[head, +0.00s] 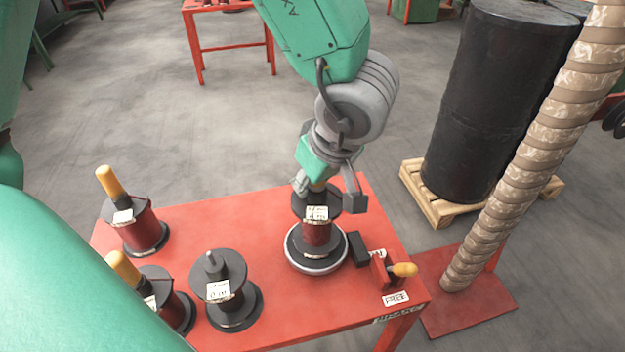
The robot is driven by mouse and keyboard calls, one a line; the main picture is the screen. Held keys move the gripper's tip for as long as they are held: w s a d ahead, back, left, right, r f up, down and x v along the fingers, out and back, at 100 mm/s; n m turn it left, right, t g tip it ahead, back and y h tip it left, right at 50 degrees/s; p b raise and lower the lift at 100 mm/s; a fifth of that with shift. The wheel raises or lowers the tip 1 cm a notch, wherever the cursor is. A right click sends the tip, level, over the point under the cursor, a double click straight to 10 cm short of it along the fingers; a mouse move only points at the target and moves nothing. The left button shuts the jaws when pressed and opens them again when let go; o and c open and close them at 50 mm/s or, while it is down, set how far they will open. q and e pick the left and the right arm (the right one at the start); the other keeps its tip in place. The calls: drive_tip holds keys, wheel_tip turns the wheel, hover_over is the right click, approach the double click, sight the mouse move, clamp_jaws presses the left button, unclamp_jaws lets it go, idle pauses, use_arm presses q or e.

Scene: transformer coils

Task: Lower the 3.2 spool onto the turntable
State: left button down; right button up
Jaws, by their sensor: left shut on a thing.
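My left gripper (322,188) is shut on the top of a spool with dark red wire (318,235) and black flanges. The spool carries a white label whose text is too small to read surely. It is upright over the turntable (318,267), a dark disc with a pale rim on the red table. Its lower flange lies within the disc's outline; I cannot tell whether it touches. The fingertips partly hide the spool's top. My right gripper is not in view.
On the red table (270,215) stand a black spool (222,290) and two red-wound spools with yellow handles (137,235) (165,305). A yellow-handled device (400,269) sits right of the turntable. A ribbed column (530,160) and a black drum (490,100) on a pallet stand further right.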

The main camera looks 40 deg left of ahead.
use_arm(q)
drive_tip(key=shift+f, duration=0.65)
idle(0.3)
drive_tip(key=c, duration=1.3)
unclamp_jaws()
drive_tip(key=v, duration=1.2)
